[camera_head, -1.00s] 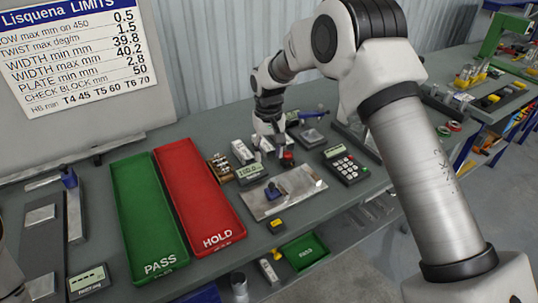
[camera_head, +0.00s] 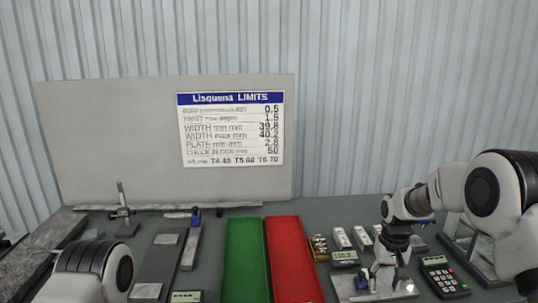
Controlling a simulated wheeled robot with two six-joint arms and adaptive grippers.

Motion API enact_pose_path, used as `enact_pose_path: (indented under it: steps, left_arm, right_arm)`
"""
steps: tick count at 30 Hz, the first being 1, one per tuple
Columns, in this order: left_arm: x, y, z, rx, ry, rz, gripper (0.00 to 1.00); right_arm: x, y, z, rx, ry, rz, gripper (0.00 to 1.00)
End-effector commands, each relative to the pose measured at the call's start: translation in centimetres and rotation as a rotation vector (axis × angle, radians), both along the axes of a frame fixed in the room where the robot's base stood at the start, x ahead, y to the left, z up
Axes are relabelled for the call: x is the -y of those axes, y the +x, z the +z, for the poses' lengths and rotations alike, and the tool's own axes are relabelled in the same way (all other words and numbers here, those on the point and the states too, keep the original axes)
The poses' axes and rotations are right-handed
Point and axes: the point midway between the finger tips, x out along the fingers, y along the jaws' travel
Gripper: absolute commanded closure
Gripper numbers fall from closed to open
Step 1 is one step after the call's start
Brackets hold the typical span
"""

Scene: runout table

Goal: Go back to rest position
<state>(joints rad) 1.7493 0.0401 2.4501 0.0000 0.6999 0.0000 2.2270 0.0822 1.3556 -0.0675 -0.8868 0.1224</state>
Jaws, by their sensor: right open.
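My right gripper (camera_head: 384,279) points down over a bright metal plate (camera_head: 345,287) at the lower right of the head view. Its fingers are open, with no object seen between them. My right arm comes in from the right edge and bends down to it. Part of my left arm (camera_head: 90,268) shows at the lower left. The left gripper is out of the frame.
A green tray (camera_head: 245,262) and a red tray (camera_head: 291,262) lie side by side at the lower middle. A keypad device (camera_head: 443,277) is right of the gripper. A limits sign (camera_head: 231,130) hangs on a pale board (camera_head: 110,145) behind the bench.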

Motion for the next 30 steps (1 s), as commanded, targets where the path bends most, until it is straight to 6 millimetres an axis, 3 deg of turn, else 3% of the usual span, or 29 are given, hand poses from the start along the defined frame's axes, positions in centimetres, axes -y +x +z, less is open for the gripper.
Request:
enact_pose_path:
  steps: [1, 8, 14, 17, 20, 23, 25, 28, 30]
  left_arm:
    - [0.0, 0.0, -0.5, 0.001, 0.000, 0.000, 1.00]
    - [0.0, 0.1, -1.4, 0.001, 0.000, 0.000, 1.00]
    - [0.0, 0.0, -2.4, 0.001, 0.000, 0.000, 1.00]
    - [0.0, 0.0, -3.0, 0.001, 0.000, 0.000, 1.00]
    - [0.0, 0.0, -3.8, 0.001, 0.000, 0.000, 1.00]
    - [0.0, 0.0, -4.9, 0.001, 0.000, 0.000, 1.00]
    - [0.0, 0.0, -5.7, 0.001, 0.000, 0.000, 1.00]
    - [0.0, 0.0, -6.7, 0.001, 0.000, 0.000, 1.00]
    - [0.0, 0.0, -7.0, 0.001, 0.000, 0.000, 1.00]
  right_arm:
    - [0.0, -0.3, -1.4, -0.017, -0.001, 0.001, 0.51]
    - [-0.2, -2.5, -6.5, -0.102, -0.001, 0.005, 0.51]
    - [-0.7, -7.0, -12.2, -0.233, 0.002, 0.011, 0.51]
    - [-1.0, -10.2, -15.8, -0.300, 0.005, 0.014, 0.51]
    - [-1.4, -14.6, -20.4, -0.367, 0.012, 0.020, 0.51]
    - [-2.1, -21.1, -25.9, -0.429, 0.021, 0.029, 0.51]
    - [-2.6, -26.5, -29.4, -0.454, 0.029, 0.037, 0.51]
    - [-3.2, -35.1, -32.8, -0.448, 0.039, 0.053, 0.51]
    - [-3.5, -39.6, -33.2, -0.387, 0.040, 0.062, 0.51]
